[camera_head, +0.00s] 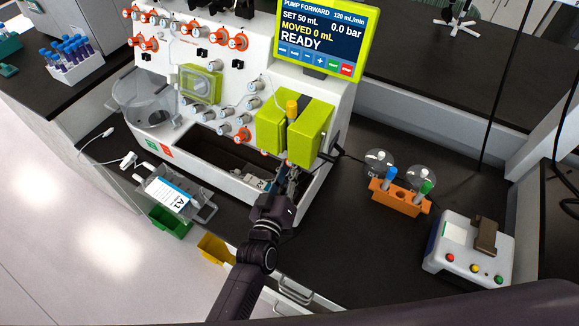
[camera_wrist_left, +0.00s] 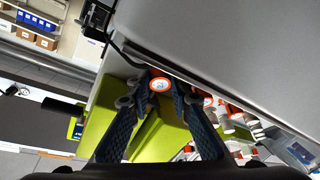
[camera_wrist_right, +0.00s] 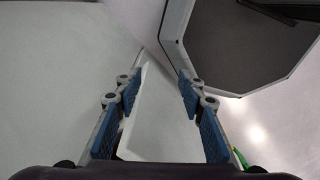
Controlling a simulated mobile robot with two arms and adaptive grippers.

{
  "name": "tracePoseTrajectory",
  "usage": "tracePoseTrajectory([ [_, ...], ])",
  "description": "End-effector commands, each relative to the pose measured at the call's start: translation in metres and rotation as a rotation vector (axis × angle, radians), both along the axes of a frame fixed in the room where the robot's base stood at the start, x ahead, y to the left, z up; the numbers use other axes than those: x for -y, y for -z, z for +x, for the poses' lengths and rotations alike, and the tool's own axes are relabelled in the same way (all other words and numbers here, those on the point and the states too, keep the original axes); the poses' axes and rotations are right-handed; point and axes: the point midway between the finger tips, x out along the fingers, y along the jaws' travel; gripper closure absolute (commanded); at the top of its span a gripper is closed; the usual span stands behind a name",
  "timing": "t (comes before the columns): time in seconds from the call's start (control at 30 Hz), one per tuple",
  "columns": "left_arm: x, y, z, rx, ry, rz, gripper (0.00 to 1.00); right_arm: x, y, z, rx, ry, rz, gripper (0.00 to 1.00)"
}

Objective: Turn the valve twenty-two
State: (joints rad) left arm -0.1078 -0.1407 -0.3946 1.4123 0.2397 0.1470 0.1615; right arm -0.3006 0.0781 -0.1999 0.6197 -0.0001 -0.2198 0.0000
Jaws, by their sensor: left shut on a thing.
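The cell processor (camera_head: 325,185) is a white machine with several orange-ringed and grey valve knobs on its front. My left gripper (camera_head: 287,180) is at its lower right, below the green pump block (camera_head: 309,135). In the left wrist view, my left gripper's two fingers close around an orange-ringed valve knob with a white face (camera_wrist_left: 160,84). The number on that face is too small to read.
A pump screen (camera_head: 320,38) reading READY tops the machine. An orange rack (camera_head: 398,203) with tubes and a white device (camera_head: 468,250) stand to the right. A labelled bag (camera_head: 172,194), a green bin (camera_head: 172,222) and a yellow bin (camera_head: 215,248) are at the left front.

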Motion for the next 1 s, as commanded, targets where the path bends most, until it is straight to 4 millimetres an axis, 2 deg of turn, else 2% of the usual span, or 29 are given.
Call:
tracePoseTrajectory([
  [0.03,0.0,0.001,0.0,-0.001,0.001,0.0,1.0,0.0,0.0,0.0,0.0,0.0,0.0,0.63],
  [0.07,0.0,0.001,0.0,0.0,0.001,0.001,0.8,0.0,0.0,0.0,0.0,0.0,0.0,0.63],
  [0.2,0.0,0.001,0.0,0.0,0.001,0.001,0.65,0.0,0.0,0.0,0.0,0.001,-0.001,0.63],
  [0.57,-0.002,0.001,-0.004,0.0,0.001,0.002,0.63,0.005,0.0,0.002,0.002,-0.001,-0.006,0.63],
  [0.73,-0.01,0.0,-0.027,-0.002,0.001,0.003,0.63,0.003,0.0,0.001,0.002,-0.001,-0.004,0.63],
  [1.0,-0.03,-0.004,-0.081,-0.003,0.001,0.003,0.63,0.002,0.0,0.001,0.0,-0.001,-0.002,0.63],
])
